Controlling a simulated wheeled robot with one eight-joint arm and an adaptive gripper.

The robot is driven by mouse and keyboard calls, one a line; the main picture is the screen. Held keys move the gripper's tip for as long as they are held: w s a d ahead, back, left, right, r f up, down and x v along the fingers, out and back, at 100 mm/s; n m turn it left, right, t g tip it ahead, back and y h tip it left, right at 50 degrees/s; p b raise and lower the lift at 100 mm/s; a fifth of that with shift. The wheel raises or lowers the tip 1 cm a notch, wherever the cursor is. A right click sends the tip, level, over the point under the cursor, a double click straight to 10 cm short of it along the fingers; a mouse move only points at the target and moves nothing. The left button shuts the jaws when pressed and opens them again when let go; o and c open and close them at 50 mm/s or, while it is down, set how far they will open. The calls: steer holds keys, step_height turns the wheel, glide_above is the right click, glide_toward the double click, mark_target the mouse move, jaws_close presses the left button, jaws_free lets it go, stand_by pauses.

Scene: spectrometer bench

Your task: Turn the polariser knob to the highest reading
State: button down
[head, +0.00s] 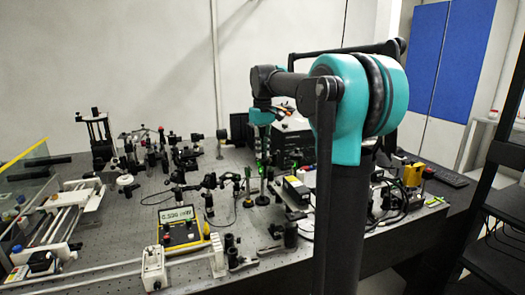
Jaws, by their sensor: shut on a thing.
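My gripper (263,140) points down at the end of my arm, over the optics near the middle of the bench. It is shut on what looks like the polariser knob; the fingertips and the knob are too small and dark to make out clearly. Below it a post-mounted optic (263,185), the likely polariser mount, stands upright, with green light on the parts around it. A yellow-framed power meter (180,228) stands at the front of the bench. Its display (176,214) reads about 0.5 mW; the last digits are blurred.
The perforated optical bench (120,222) is crowded with post-mounted optics (160,150) at the back left. A rail assembly (65,220) lies at the left. Boxes (296,188) and cables stand right of my gripper. My own arm hides part of the bench's right side.

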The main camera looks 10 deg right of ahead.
steer(key=m, duration=0.6)
steer(key=shift+m, duration=0.3)
stand_by(0.5)
steer(key=c, duration=1.5)
jaws_free()
steer(key=shift+o, duration=0.2)
step_height(320, 180, up, 12)
